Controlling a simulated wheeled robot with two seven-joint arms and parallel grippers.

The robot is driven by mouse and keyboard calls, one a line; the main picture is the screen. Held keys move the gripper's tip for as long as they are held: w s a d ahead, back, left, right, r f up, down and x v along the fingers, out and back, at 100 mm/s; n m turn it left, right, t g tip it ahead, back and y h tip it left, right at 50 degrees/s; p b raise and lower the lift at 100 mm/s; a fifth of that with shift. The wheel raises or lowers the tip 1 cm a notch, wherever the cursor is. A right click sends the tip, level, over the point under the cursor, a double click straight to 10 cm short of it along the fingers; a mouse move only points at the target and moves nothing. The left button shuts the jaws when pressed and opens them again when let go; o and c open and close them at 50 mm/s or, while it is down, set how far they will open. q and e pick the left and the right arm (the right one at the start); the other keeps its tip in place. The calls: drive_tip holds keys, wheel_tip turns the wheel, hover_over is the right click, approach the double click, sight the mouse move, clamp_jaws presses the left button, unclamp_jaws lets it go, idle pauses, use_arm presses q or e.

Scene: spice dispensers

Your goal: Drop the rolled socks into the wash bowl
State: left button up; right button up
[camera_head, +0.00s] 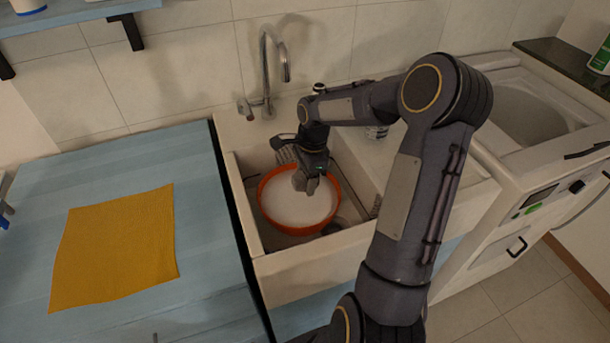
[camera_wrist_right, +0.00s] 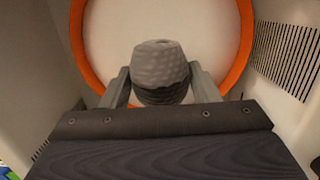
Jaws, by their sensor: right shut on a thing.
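The wash bowl (camera_head: 292,211) is orange with a whitish inside and stands in the sink. Its orange rim also shows in the right wrist view (camera_wrist_right: 247,40). My right gripper (camera_head: 306,184) is over the far part of the bowl and points down. In the right wrist view its two fingers (camera_wrist_right: 160,88) are shut on the rolled socks (camera_wrist_right: 160,66), a grey textured roll with a darker lower part. The socks are in front of the bowl's pale inside in that view. My left gripper is not in view.
The white sink (camera_head: 300,280) surrounds the bowl, with a metal faucet (camera_head: 266,75) behind it. A blue counter (camera_head: 205,240) with a yellow cloth (camera_head: 117,247) lies to the left. A white washing machine (camera_head: 535,205) stands at the right.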

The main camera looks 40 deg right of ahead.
wheel_tip(320, 180, down, 3)
drive_tip(key=shift+f+b, duration=0.15)
drive_tip(key=shift+b, duration=0.65)
drive_tip(key=o, duration=1.1)
drive_tip(key=shift+c, duration=0.2)
drive_tip(key=r, duration=0.5)
drive_tip(key=d+r, duration=0.1)
drive_tip(key=r, duration=0.1)
drive_tip(key=shift+s+r, duration=0.15)
drive_tip(key=shift+r, duration=0.25)
